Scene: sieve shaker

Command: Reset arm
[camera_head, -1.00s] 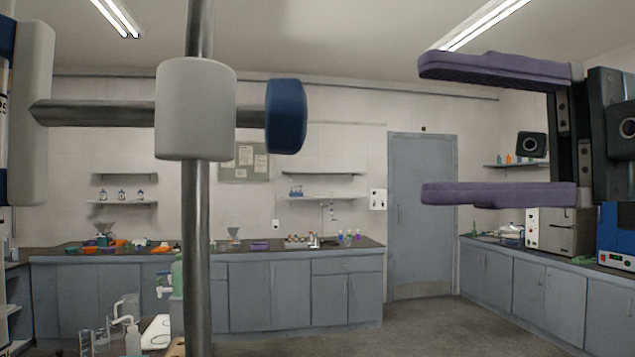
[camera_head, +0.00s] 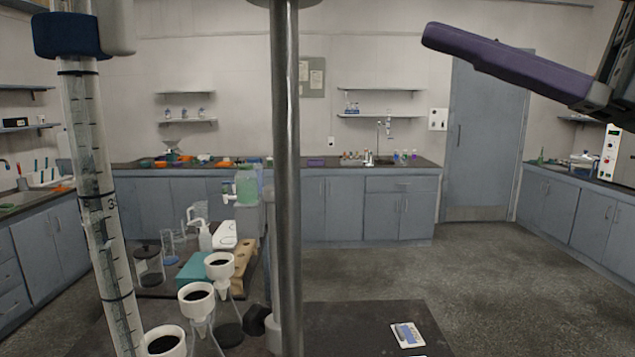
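My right gripper (camera_head: 510,66) is at the upper right. Only one purple finger and part of its dark mount show; the other finger is outside the picture. The space beside the visible finger is empty, so the gripper is open and holds nothing that I can see. It is in the air, in front of the grey door (camera_head: 487,135). My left gripper is not in view.
A metal pole (camera_head: 286,180) and a graduated glass tube (camera_head: 102,210) stand close in front. White funnels (camera_head: 198,298) and a green-filled bottle (camera_head: 246,186) are at lower left. A dark tabletop (camera_head: 355,325) carries a small card (camera_head: 408,334). Open floor lies at right.

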